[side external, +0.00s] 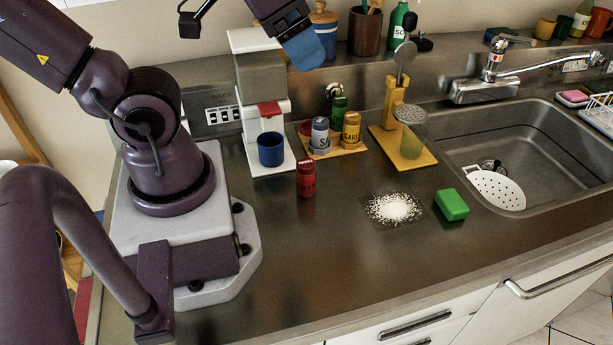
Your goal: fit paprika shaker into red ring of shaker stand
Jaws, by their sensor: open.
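The paprika shaker (306,179) is a red shaker standing upright on the steel counter, in front of the shaker stand (346,150). The stand is a low orange-yellow base, and its red ring (304,128) shows at its left rear, partly hidden behind the grey salt shaker. The salt shaker (319,137), a yellow garlic shaker (351,133) and a green shaker (338,112) stand at it. My gripper (302,47) appears as a dark, blue-ended part at the top edge, high above the counter and apart from the paprika shaker. Its fingers are not clearly visible. It holds nothing that I can see.
A white machine with a blue mug (271,149) stands left of the stand. A yellow holder (411,155) stands on its right. White powder (393,208) and a green sponge (452,204) lie at front right, before the sink (545,150). The front middle counter is clear.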

